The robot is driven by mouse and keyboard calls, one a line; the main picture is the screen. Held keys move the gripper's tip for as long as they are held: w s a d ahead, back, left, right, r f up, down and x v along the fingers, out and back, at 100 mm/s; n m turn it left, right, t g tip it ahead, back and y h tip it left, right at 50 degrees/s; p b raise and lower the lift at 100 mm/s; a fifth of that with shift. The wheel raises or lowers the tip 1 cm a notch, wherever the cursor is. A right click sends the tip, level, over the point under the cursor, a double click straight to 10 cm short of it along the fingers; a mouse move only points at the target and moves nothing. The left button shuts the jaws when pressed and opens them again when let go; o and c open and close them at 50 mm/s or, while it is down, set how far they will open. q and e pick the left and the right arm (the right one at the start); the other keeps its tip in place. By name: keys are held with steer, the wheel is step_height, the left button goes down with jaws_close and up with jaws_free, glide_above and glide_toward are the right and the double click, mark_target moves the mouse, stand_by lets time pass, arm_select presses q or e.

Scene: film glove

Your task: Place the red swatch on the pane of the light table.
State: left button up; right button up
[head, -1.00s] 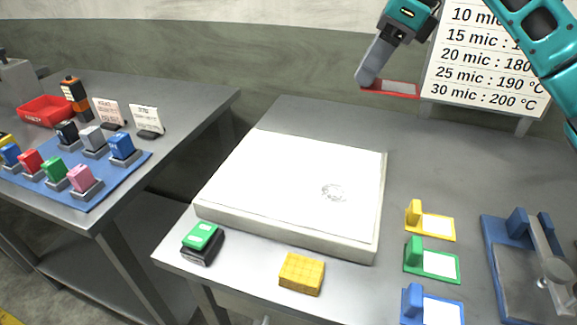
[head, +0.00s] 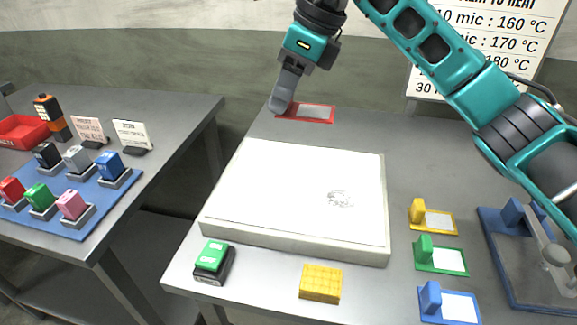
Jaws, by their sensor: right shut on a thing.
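The red swatch (head: 331,112), a red frame around a grey-white window, is held by its left end in my right gripper (head: 284,108). The gripper is shut on it, and the fingers hide its handle end. The swatch is in the air near the back edge of the table, beyond the light table. The light table (head: 290,240) is a low white box with a bright pane (head: 270,185) on top. The pane bears a small grey scribble-like mark (head: 340,199) at its right. My left gripper is not in view.
Yellow (head: 438,221), green (head: 443,259) and blue (head: 450,305) swatches lie right of the light table, beside a blue-based device (head: 520,265). A green-topped block (head: 213,260) and a yellow block (head: 320,284) stand in front. The left table holds coloured blocks on a blue mat (head: 85,222).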

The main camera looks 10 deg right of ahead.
mark_target(314, 112)
step_height(314, 112, down, 14)
steer(key=shift+f, duration=0.2)
steer(key=shift+f, duration=0.1)
steer(key=shift+f+b, duration=0.2)
steer(key=shift+b, duration=0.1)
steer(key=o, duration=1)
steer(key=shift+r, duration=0.1)
steer(key=shift+r+p, duration=0.25)
steer(key=shift+p, duration=0.05)
steer(key=v, duration=1.2)
steer(key=shift+f, duration=0.1)
